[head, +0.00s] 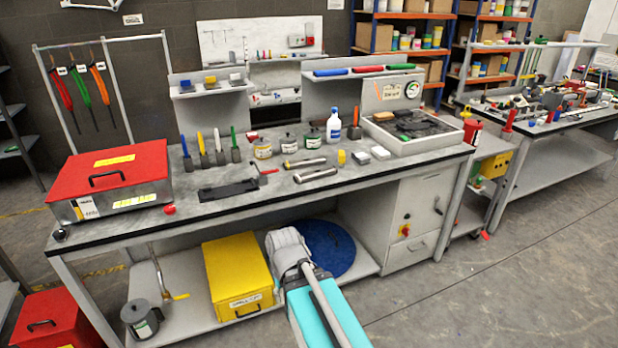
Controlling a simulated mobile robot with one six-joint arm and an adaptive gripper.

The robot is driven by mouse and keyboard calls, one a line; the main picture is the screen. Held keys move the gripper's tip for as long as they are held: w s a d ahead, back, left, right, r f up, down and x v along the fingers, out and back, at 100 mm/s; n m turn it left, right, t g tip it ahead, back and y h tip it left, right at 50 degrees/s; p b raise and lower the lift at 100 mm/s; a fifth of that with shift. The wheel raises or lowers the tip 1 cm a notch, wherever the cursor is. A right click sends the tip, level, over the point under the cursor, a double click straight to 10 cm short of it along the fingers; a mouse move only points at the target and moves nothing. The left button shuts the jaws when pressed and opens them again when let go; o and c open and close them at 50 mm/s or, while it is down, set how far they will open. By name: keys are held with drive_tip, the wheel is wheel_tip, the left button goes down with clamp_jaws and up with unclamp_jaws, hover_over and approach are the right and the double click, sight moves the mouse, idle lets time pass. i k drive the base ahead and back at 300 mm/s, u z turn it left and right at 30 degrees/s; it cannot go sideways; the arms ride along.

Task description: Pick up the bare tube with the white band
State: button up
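Two bare metal tubes lie side by side on the workbench top, right of its middle. At this size I cannot tell which tube carries a white band. My gripper is not visible. A pale part of my arm shows below the bench's front edge, well under the tubes.
Bottles and jars (263,148) stand behind the tubes. A black holder (228,190) lies left of them. A yellow item (341,158) and white blocks (380,153) sit to the right. A red-lidded case (108,172) fills the bench's left end.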

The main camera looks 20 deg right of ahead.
sight(309, 176)
drive_tip(key=z, duration=0.1)
drive_tip(key=i, duration=1)
drive_tip(key=u, duration=0.05)
